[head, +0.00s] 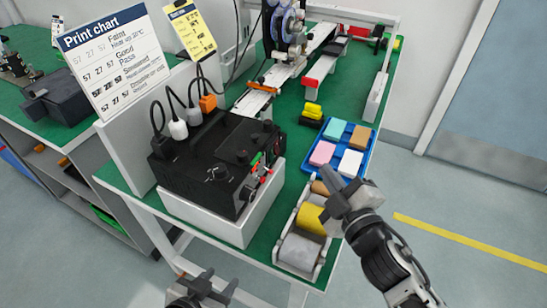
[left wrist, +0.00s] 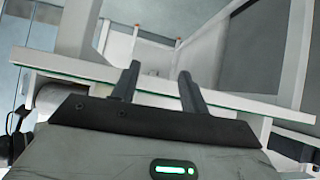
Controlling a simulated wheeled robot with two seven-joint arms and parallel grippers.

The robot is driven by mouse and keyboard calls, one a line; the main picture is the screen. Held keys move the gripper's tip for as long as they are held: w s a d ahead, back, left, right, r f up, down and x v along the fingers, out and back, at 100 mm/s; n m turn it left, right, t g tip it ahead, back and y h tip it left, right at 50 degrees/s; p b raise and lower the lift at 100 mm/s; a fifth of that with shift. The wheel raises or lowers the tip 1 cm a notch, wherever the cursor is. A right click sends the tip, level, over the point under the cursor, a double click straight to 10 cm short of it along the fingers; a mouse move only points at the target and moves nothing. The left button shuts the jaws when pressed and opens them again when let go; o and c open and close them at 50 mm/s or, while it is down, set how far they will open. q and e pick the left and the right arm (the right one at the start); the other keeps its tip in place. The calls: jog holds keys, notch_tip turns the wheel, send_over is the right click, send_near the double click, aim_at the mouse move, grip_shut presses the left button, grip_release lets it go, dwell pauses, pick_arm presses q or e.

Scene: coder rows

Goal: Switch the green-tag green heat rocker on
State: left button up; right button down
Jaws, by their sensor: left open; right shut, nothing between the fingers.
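A black control box (head: 205,150) sits on a white plinth on the green bench, with cables and plugs on its top left. Its right-hand front face carries small rockers with a green patch (head: 255,160) and red parts (head: 266,172). They are too small to tell tags or on/off positions. My right gripper (head: 326,178) is shut and empty, to the right of the box over the roller tray, apart from the rockers. My left gripper (head: 203,286) is open and empty, low in front of the bench. Its two fingers also show in the left wrist view (left wrist: 158,74).
A roller tray (head: 322,262) stands at the bench's front right. A blue tray (head: 366,166) holds several coloured blocks behind it. A print chart (head: 115,60) stands at left, with a conveyor (head: 318,70) behind. Clear floor lies to the right.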

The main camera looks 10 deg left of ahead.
aim_at(271, 155)
pick_arm(q)
jog(key=b, duration=0.1)
jog(key=f+b, duration=0.1)
jog(key=b, duration=0.1)
jog(key=shift+w+d+f, duration=0.1)
jog(key=shift+d+f, duration=0.05)
jog(key=shift+d, duration=0.15)
pick_arm(e)
jog(key=w+a+f, duration=0.1)
jog(key=w+a, duration=0.1)
jog(key=a, duration=0.6)
jog(key=shift+w+f, duration=0.2)
jog(key=shift+w, duration=0.15)
jog(key=shift+a, duration=0.1)
pick_arm(q)
jog(key=shift+w, duration=0.15)
jog(key=shift+s+f, duration=0.1)
jog(key=shift+s, duration=0.15)
dwell(0.7)
jog(key=shift+f, duration=0.1)
pick_arm(e)
jog(key=shift+a, duration=0.1)
